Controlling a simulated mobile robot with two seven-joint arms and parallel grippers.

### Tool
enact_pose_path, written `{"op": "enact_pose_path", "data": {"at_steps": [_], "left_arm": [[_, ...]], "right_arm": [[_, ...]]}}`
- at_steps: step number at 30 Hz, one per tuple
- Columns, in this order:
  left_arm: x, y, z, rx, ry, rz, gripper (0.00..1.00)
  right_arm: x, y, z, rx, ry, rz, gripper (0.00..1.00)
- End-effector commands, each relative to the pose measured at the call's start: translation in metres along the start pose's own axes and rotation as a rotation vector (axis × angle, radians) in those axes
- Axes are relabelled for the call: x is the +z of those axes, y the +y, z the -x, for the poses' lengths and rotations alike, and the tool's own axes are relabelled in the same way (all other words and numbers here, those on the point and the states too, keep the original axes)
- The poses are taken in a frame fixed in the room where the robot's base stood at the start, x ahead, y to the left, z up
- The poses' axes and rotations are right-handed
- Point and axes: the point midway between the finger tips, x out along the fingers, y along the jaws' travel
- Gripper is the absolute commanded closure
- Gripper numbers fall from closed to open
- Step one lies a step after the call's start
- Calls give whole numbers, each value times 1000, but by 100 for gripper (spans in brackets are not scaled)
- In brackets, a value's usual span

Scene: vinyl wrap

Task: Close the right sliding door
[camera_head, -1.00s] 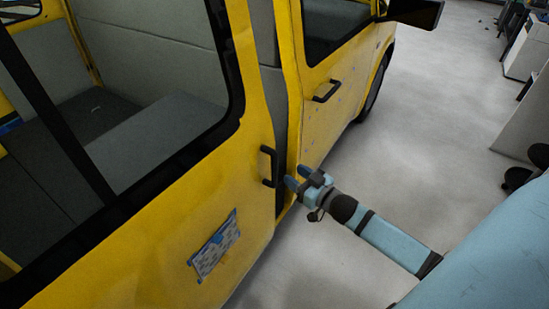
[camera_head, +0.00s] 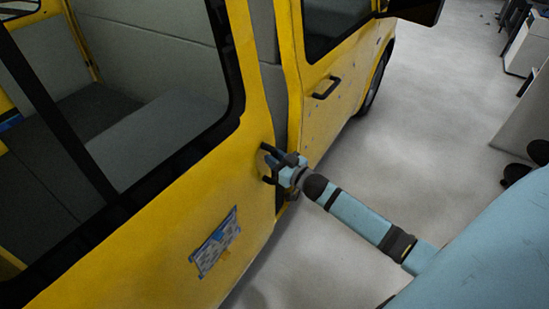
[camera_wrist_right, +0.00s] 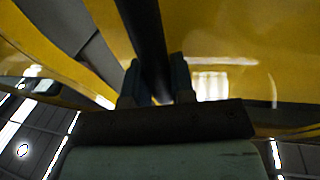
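The yellow sliding door (camera_head: 205,205) of the van, with a large window opening, stands nearest to me in the head view. Its rear-left part runs out of the picture. Its black handle (camera_head: 268,149) is near the door's right edge. My right gripper (camera_head: 272,163) is at this handle. In the right wrist view the dark handle bar (camera_wrist_right: 147,35) runs between the two fingers (camera_wrist_right: 155,85) with no clear gap, so the gripper looks shut on it. A grey strip shows between the sliding door and the front door. My left gripper is not in view.
The yellow front door (camera_head: 335,110) with its own black handle (camera_head: 326,88) is ahead, with a dark mirror (camera_head: 415,10) above. Grey floor (camera_head: 430,110) lies open to the right. A white cabinet (camera_head: 527,48) and dark chair parts (camera_head: 538,152) stand at the far right.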

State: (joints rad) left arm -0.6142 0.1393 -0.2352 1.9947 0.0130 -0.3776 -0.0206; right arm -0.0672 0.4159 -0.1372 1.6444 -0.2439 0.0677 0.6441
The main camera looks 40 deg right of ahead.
Motion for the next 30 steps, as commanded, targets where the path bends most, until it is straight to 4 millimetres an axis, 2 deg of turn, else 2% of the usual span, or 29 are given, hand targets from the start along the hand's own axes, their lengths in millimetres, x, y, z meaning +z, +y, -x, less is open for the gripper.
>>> {"op": "enact_pose_path", "data": {"at_steps": [1,2,9,14,20,30], "left_arm": [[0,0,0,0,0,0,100],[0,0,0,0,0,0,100],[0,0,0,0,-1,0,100],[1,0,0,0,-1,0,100],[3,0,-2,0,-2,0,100],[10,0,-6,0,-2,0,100]], "right_arm": [[0,0,0,0,0,0,94],[0,0,0,0,0,0,100],[0,1,0,0,0,0,100],[-1,10,-3,1,1,2,100],[-2,38,-12,5,2,6,100],[-2,97,-31,4,3,5,100]]}}
